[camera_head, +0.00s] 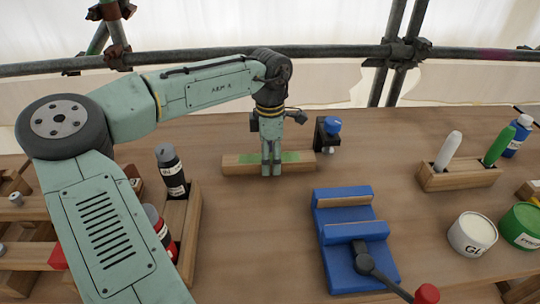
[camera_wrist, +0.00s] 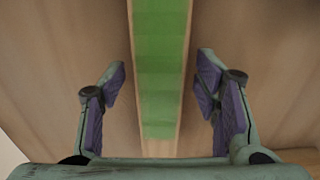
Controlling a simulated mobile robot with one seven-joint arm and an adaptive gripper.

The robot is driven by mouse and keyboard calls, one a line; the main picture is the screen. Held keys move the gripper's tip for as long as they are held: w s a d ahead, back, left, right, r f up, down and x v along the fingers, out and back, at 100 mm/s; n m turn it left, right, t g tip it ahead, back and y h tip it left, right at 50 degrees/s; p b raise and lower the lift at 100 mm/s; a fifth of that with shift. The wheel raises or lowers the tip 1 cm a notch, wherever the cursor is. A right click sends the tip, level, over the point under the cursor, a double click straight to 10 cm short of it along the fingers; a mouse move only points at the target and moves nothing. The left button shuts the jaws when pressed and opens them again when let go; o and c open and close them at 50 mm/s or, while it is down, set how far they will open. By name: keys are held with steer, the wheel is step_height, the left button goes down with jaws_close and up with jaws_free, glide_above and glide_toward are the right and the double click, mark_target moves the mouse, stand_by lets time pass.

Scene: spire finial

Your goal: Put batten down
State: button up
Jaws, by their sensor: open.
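The batten (camera_head: 236,164) is a pale wooden strip with a green patch on top. It lies flat on the wooden table towards the back, in the middle of the head view. In the wrist view the batten (camera_wrist: 160,70) runs lengthwise between the fingers. My gripper (camera_head: 271,172) points down over the batten's middle. In the wrist view my gripper (camera_wrist: 164,85) is open, with a finger on each side of the batten and a visible gap to each. The part of the batten behind the fingers is hidden in the head view.
A small black stand with a blue knob (camera_head: 332,126) is close to the batten's right end. A blue vise (camera_head: 357,240) stands in front to the right. A wooden rack (camera_head: 458,177) holds markers farther right. Bottles and a wooden holder (camera_head: 184,215) are at left. Table between holder and vise is clear.

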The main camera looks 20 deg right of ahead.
steer(key=shift+r, duration=0.1)
step_height(320, 180, up, 12)
steer(key=b, duration=0.1)
steer(key=shift+b, duration=0.4)
stand_by(0.5)
